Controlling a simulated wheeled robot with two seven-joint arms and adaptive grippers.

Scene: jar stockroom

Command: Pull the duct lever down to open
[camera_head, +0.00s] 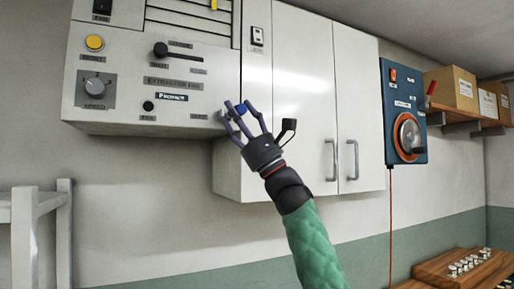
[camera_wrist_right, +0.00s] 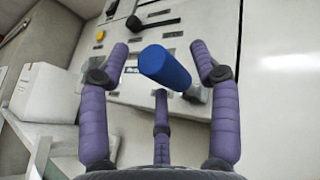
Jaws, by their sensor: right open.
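A blue lever handle (camera_head: 242,108) sticks out at the lower right side of the extractor fan box (camera_head: 120,62). In the right wrist view the blue cylindrical handle (camera_wrist_right: 165,67) points toward the camera, on a grey arm at its right. I cannot read a duct label on it. My right gripper (camera_head: 240,112) is open, its purple fingers around the blue handle; in the wrist view the open gripper (camera_wrist_right: 160,62) has the handle between its spread fingers, with gaps visible. Contact cannot be told. My left gripper is not in view.
The box also carries a black lever (camera_head: 165,49), a yellow button (camera_head: 94,43) and a grey dial (camera_head: 95,90). A white cabinet (camera_head: 305,90) hangs right beside it. Further right are a blue control box (camera_head: 403,105) and a shelf (camera_head: 462,119) with cartons.

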